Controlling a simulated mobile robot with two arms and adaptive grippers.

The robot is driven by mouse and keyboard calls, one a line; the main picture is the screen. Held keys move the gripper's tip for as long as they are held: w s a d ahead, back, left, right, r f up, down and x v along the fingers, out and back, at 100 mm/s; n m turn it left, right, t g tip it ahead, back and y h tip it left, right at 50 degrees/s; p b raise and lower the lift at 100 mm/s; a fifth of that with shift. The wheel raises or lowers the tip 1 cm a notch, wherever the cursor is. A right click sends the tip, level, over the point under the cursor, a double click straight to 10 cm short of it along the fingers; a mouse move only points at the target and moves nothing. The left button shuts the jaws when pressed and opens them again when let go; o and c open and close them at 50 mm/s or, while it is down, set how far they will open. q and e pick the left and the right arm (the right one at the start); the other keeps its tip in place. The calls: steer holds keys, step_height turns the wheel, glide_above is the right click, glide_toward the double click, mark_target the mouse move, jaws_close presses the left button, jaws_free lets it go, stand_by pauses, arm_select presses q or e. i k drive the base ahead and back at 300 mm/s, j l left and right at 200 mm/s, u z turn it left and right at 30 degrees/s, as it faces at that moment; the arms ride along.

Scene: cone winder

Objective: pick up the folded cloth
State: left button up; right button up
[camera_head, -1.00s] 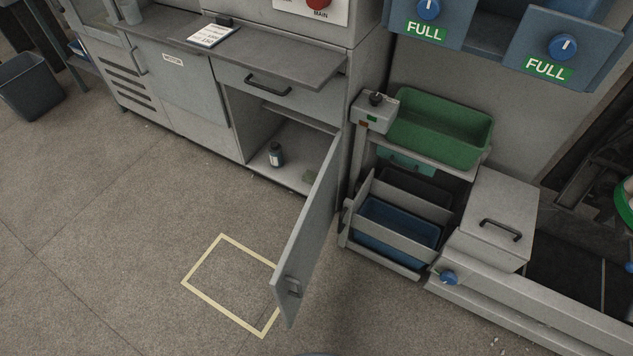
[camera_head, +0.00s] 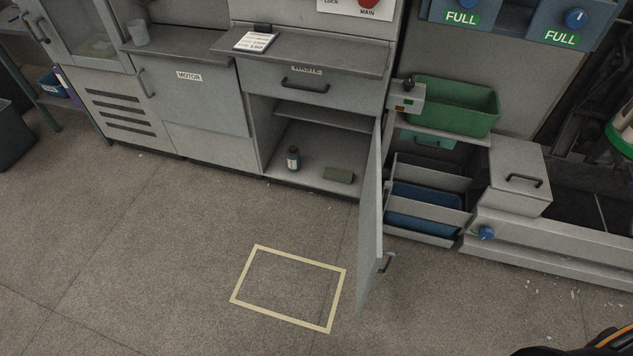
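The folded cloth appears to be the small flat green item (camera_head: 339,175) lying on the floor of the open lower cabinet (camera_head: 310,150), toward its right side. A dark bottle (camera_head: 293,158) with a pale label stands to its left, apart from it. The cabinet door (camera_head: 370,225) stands open, swung out toward me, just right of the cloth, and does not cover it. Neither gripper can be made out. A dark piece with an orange edge shows at the bottom right corner, too little to identify.
A yellow taped rectangle (camera_head: 288,289) marks the floor in front of the cabinet. The floor to its left is clear. Right of the door stand a green bin (camera_head: 452,106), blue trays (camera_head: 425,202) and a machine base with a blue knob (camera_head: 486,233). A grey counter (camera_head: 300,51) overhangs above.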

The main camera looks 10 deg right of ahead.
mark_target(334, 175)
steer(key=i+j, duration=0.2)
steer(key=j, duration=0.2)
steer(key=i+j+z, duration=0.15)
steer(key=i+j, duration=0.3)
steer(key=j, duration=0.3)
steer(key=i+j+z, duration=0.1)
steer(key=j, duration=0.3)
steer(key=i, duration=0.1)
